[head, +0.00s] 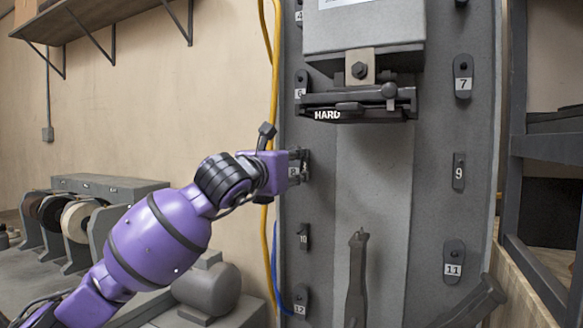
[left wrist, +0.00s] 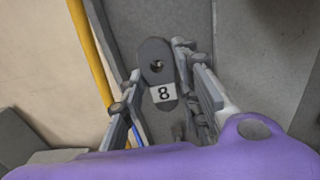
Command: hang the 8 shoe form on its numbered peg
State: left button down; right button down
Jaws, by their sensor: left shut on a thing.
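The 8 shoe form is a small dark grey plate with a rounded top, a hole and a white 8 label. It shows upright in the left wrist view (left wrist: 157,92) and small at the machine's left side in the head view (head: 293,172). My left gripper (head: 299,166) is shut on it, with fingers on both sides of the form in the left wrist view (left wrist: 160,80). The form is close to the grey column face (head: 320,215). A spot shows in its hole, but I cannot tell whether a peg is through it. My right gripper is out of view.
Numbered forms hang on the column: 6 (head: 300,84), 10 (head: 303,236) and 12 (head: 300,299) at left; 7 (head: 463,77), 9 (head: 458,172) and 11 (head: 454,262) at right. The stitcher head (head: 365,30) juts out above. A yellow hose (head: 273,80) runs down the left edge.

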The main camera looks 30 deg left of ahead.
pick_arm(q)
jog(key=shift+s+r, duration=0.1)
jog(key=shift+r, duration=0.1)
jog(key=shift+w, duration=0.4)
dwell(0.3)
jog(key=shift+w, duration=0.3)
jog(key=shift+w+a, duration=0.1)
jog(key=shift+w, duration=0.05)
dwell(0.5)
jog(key=shift+w, duration=0.5)
dwell(0.3)
jog(key=shift+w, duration=0.4)
dwell(0.4)
